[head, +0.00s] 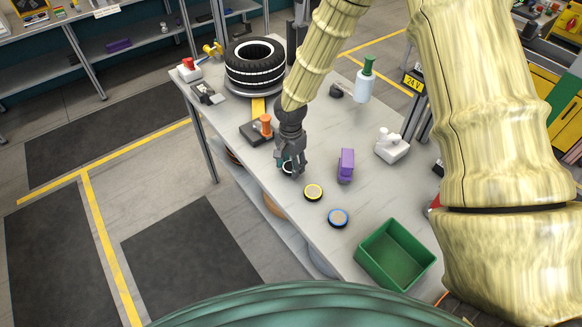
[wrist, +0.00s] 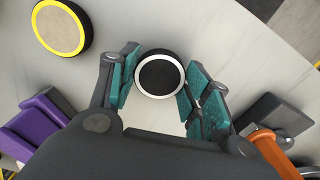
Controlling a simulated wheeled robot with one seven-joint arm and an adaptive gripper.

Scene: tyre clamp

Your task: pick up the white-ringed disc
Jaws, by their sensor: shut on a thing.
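The white-ringed disc (wrist: 160,75) has a dark centre and a dark outer edge, and it lies between the teal finger pads in the wrist view. In the head view only part of the disc (head: 288,168) shows at my gripper's tip. My gripper (wrist: 158,82) is shut on it, one finger on each side. In the head view my gripper (head: 289,162) points down at the table's left edge. I cannot tell whether the disc still touches the table (head: 330,130).
A yellow-ringed disc (head: 313,192) and a blue-ringed disc (head: 338,218) lie in front. A purple block (head: 346,166) stands to the right. A dark block with an orange part (head: 258,130) is close behind.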

